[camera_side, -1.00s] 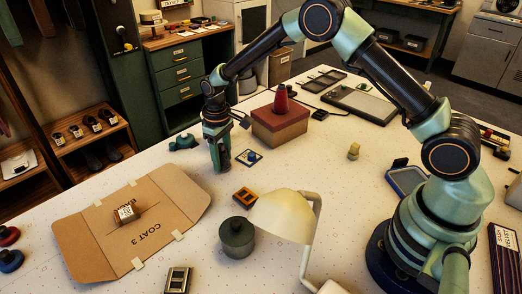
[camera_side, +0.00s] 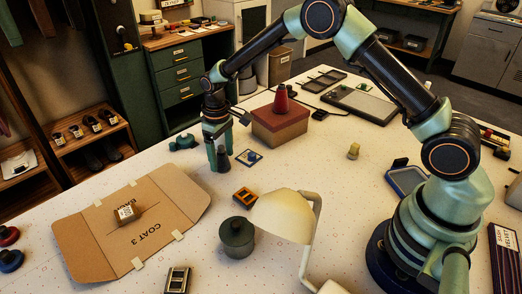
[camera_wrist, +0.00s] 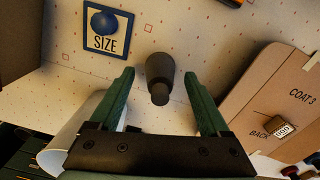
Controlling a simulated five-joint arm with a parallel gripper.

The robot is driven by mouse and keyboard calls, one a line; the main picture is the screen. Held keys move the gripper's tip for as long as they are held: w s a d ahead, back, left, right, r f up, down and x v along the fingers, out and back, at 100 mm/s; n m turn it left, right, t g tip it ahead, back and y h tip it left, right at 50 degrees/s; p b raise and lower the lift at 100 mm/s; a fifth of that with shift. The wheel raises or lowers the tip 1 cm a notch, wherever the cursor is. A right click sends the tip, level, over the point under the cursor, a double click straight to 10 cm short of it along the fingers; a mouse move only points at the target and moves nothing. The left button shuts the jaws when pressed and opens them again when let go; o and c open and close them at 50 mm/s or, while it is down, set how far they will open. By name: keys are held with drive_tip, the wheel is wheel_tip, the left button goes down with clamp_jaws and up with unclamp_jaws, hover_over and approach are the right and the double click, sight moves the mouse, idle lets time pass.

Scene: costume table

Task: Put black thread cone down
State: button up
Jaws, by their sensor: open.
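The black thread cone (camera_side: 223,160) stands upright on the white patterned table near its far left edge. In the wrist view the black cone (camera_wrist: 160,72) lies between and slightly beyond my two green fingertips, with a visible gap on both sides. My gripper (camera_side: 214,163) is open and low over the table, right beside the cone; the wrist view shows its spread jaws (camera_wrist: 159,79) empty.
A SIZE card with a blue pincushion (camera_wrist: 105,30) is close by. The brown COAT 3 folder (camera_side: 130,225) lies front left. A brown box with a red cone (camera_side: 280,125) stands behind right. A lamp (camera_side: 285,215) and dark round tin (camera_side: 237,238) stand in front.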

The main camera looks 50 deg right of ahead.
wheel_tip(320, 180, up, 11)
drive_tip(key=shift+f, duration=0.1)
drive_tip(key=s+d+r+m+t, duration=0.2)
drive_tip(key=s+d+r+t, duration=0.15)
drive_tip(key=s+r, duration=0.75)
drive_tip(key=s+d+r+m+t, duration=0.1)
drive_tip(key=s+d, duration=0.3)
drive_tip(key=s, duration=0.6)
drive_tip(key=shift+s+t, duration=0.3)
drive_tip(key=shift+t, duration=0.25)
drive_tip(key=shift+r, duration=0.1)
